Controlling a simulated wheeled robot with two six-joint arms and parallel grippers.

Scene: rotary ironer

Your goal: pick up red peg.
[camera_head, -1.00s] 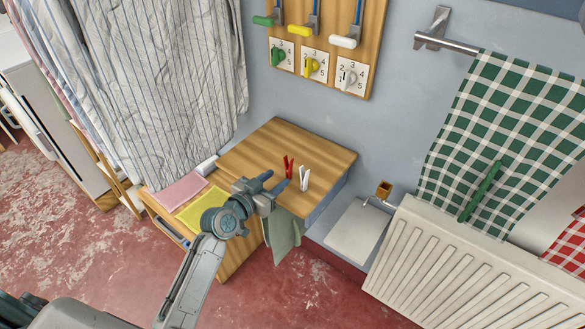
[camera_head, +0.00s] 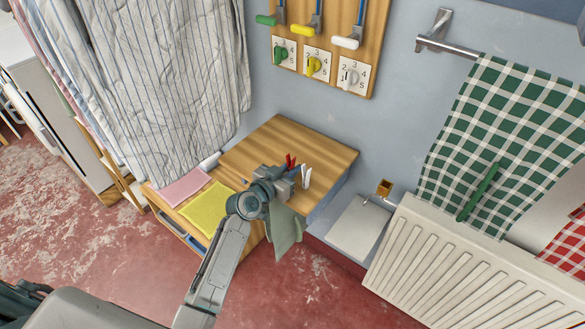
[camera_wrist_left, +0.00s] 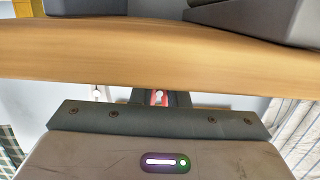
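The red peg (camera_head: 290,161) stands on the wooden cabinet top (camera_head: 300,143), its upper tips showing above my left gripper. My left gripper (camera_head: 283,172) is low over the front of that top, right at the red peg and covering its lower part. Its fingers look apart. In the left wrist view a small red and white patch (camera_wrist_left: 159,98) shows between the dark fingers; whether they touch the peg is not clear. A white peg (camera_head: 306,177) stands close beside, to the right of the gripper. My right gripper is not in view.
A grey-green cloth (camera_head: 285,231) hangs at the cabinet's front. Pink (camera_head: 185,187) and yellow (camera_head: 207,208) cloths lie to the left, near hanging striped fabric (camera_head: 165,80). A white radiator (camera_head: 470,265) stands to the right. The back of the wooden top is clear.

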